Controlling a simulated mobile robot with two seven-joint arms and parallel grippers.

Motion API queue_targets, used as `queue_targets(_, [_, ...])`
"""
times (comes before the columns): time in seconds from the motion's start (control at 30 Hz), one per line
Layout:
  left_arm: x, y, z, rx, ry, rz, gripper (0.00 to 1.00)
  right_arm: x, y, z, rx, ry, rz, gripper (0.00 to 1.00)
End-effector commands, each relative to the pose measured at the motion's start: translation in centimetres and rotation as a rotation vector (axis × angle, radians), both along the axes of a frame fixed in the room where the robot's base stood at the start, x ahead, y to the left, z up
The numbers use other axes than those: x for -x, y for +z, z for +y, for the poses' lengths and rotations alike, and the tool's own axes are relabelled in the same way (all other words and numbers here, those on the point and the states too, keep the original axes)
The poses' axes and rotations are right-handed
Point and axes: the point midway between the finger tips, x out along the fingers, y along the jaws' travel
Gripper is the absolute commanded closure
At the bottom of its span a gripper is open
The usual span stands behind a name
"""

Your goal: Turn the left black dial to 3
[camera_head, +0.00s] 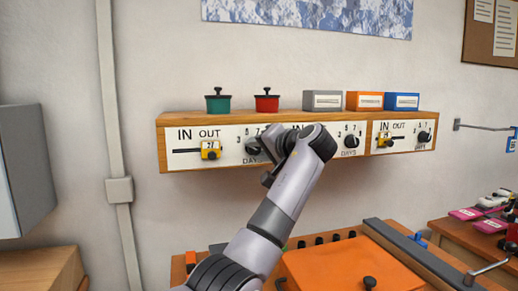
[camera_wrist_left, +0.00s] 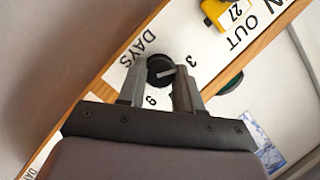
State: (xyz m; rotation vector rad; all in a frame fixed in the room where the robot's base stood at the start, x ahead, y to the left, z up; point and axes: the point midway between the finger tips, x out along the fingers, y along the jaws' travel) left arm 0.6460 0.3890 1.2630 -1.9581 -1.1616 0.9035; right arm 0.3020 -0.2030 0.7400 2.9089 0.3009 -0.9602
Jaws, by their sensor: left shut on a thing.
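The left black dial (camera_head: 253,147) is on the white panel of the wall shelf, with the word DAYS below it. My left gripper (camera_head: 268,152) is at this dial, and my arm covers part of the panel there. In the left wrist view the dial (camera_wrist_left: 158,66) sits between the fingertips of my left gripper (camera_wrist_left: 158,78), which is shut on it. A light pointer line on the dial points roughly toward the printed 3 (camera_wrist_left: 192,61). One finger hides part of the scale. My right gripper is not in view.
Yellow sliders (camera_head: 211,150) and more black dials (camera_head: 351,141) are on the same panel. Green (camera_head: 218,104) and red (camera_head: 267,104) pots and several boxes stand on the shelf top. An orange board (camera_head: 345,275) lies on the bench below.

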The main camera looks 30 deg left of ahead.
Motion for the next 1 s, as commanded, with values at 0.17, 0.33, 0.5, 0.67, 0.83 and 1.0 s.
queue_targets(0.17, [0.0,-0.1,0.0,0.006,0.0,-0.003,0.96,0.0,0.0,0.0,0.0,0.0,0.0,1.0])
queue_targets(0.33, [0.0,-0.1,0.0,0.006,0.0,-0.003,0.96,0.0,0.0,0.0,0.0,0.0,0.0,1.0])
queue_targets(0.5, [0.0,-0.1,0.0,0.004,0.0,-0.003,0.4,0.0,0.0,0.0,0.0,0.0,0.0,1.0])
queue_targets(0.67, [0.0,-0.1,0.0,0.003,0.0,-0.003,0.4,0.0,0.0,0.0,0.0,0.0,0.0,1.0])
queue_targets(0.83, [0.2,0.1,-0.7,0.002,-0.002,-0.005,0.4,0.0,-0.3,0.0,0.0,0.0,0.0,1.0])
queue_targets(1.0, [1.2,0.5,-3.2,0.004,-0.003,-0.005,0.4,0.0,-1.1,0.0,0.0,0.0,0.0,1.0])
